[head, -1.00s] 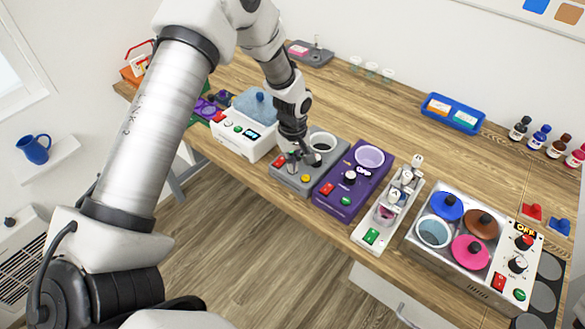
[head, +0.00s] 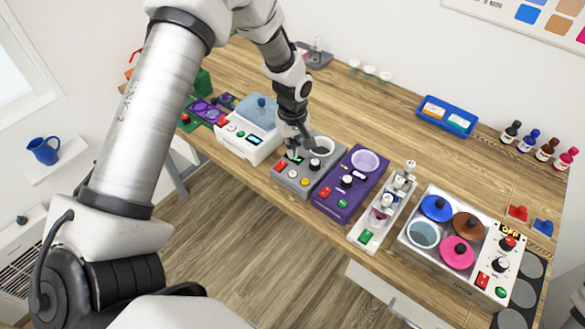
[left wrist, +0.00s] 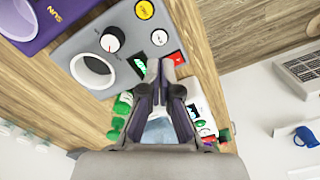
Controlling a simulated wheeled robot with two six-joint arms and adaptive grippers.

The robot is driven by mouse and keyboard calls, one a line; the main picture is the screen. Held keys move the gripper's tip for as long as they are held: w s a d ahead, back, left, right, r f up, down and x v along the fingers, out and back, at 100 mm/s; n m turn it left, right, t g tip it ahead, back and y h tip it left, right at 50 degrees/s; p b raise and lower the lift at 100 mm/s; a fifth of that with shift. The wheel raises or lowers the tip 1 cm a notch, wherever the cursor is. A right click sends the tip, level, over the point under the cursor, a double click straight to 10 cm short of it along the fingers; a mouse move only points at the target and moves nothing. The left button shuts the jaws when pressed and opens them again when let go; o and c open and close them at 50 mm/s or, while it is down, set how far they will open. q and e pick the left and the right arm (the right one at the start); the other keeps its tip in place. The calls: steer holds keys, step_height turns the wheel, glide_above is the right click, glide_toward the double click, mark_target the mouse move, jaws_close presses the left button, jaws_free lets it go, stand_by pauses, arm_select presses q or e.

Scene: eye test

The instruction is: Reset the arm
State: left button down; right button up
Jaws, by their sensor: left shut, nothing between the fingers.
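My left gripper (head: 298,151) is shut and empty. It is over the grey device (head: 325,178), close to its display (head: 295,160) and red button (head: 281,166). In the left wrist view its fingertips (left wrist: 164,66) point at the display and red button of the grey device (left wrist: 75,45). I cannot tell if they touch it. The device has a black knob (left wrist: 111,40), a yellow button (left wrist: 145,9) and a round opening. My right gripper is not in view.
A white device (head: 248,148) stands left of the grey one. On its right are a purple device (head: 330,203), a rack with small bottles (head: 368,238) and a metal unit with coloured lids (head: 425,255). A blue tray (head: 447,117) lies behind. The table's middle is clear.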

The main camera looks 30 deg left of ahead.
arm_select(q)
steer(key=shift+f, duration=0.15)
steer(key=shift+g, duration=0.9)
steer(key=s+f+b, duration=0.1)
steer(key=f, duration=0.2)
steer(key=s+d+f+b, duration=0.1)
steer(key=s+f+b, duration=0.1)
steer(key=f, duration=0.1)
steer(key=s+f+b, duration=0.1)
steer(key=s+f, duration=0.1)
steer(key=f, duration=0.2)
steer(key=shift+s+d+f+b, duration=0.1)
steer(key=shift+s+d+b, duration=0.1)
steer(key=shift+b, duration=0.15)
steer(key=s+d+f+m+b, duration=0.2)
steer(key=s+f+m, duration=0.1)
steer(key=s+f, duration=0.2)
steer(key=s+d+f+m+t+b, duration=0.1)
steer(key=s+d+f+m+b, duration=0.1)
steer(key=s+f, duration=0.4)
steer(key=s+d+f+m+b, duration=0.3)
steer(key=s+f+m+b, duration=0.1)
steer(key=s, duration=0.7)
steer(key=shift+s+f+m+t, duration=0.4)
steer(key=shift+f+m, duration=0.4)
steer(key=shift+f, duration=0.1)
